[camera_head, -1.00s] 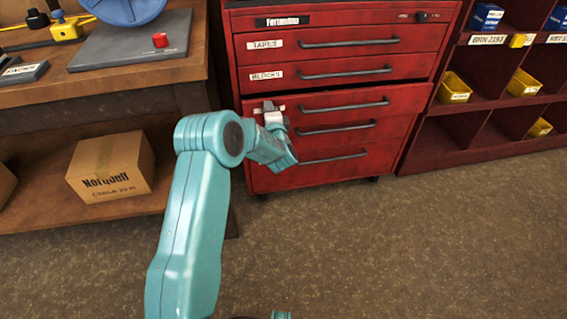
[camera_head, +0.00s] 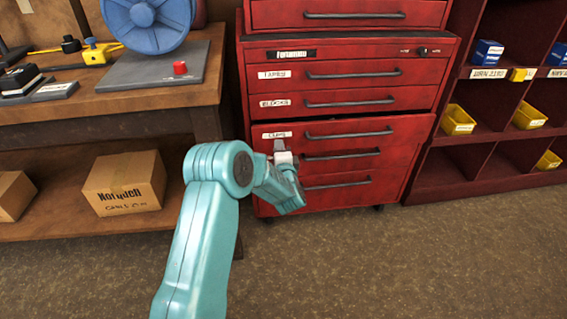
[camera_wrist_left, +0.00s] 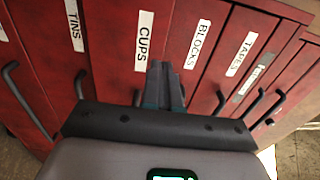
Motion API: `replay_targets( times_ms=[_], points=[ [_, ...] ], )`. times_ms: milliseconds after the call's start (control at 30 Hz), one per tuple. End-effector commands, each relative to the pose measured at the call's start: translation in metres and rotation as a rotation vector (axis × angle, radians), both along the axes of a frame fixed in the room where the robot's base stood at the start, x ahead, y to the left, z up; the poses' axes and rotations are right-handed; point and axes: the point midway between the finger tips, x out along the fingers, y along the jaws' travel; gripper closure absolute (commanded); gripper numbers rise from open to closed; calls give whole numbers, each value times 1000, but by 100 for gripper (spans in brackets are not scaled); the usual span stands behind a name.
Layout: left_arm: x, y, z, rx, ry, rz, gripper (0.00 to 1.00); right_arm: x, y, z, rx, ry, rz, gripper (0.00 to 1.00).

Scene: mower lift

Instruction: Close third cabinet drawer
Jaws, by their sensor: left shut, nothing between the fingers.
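The red tool cabinet (camera_head: 352,96) has a column of drawers with bar handles. Its third labelled drawer, CUPS (camera_head: 402,128), juts out slightly, with a dark gap along its top edge below the BLOCKS drawer (camera_head: 425,97). My left gripper (camera_head: 279,146) is shut and empty at the left part of the CUPS drawer front, just below its label. In the left wrist view the shut fingers (camera_wrist_left: 163,68) point at the cabinet between the CUPS label (camera_wrist_left: 143,41) and the BLOCKS label. Whether they touch the front I cannot tell. My right gripper is not in view.
A wooden workbench (camera_head: 120,100) with a blue wheel (camera_head: 150,22) stands left of the cabinet, with cardboard boxes (camera_head: 124,183) on its lower shelf. A red shelf unit (camera_head: 480,150) with yellow bins stands at the right. The floor (camera_head: 400,265) in front is clear.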

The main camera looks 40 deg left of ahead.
Motion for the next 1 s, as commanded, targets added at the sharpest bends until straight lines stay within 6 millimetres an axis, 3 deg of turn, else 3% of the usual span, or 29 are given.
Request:
replay_targets(
  times_ms=[367,500,733,1000],
  points=[
    [-38,-49,1,-1,2,-1,100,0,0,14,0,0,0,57],
    [-43,-55,0,-1,1,-1,100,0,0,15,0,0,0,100],
    [-43,-57,-2,-56,-57,-4,100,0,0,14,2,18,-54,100],
    [-35,-69,-24,-323,-203,-53,100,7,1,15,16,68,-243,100]
  ],
)
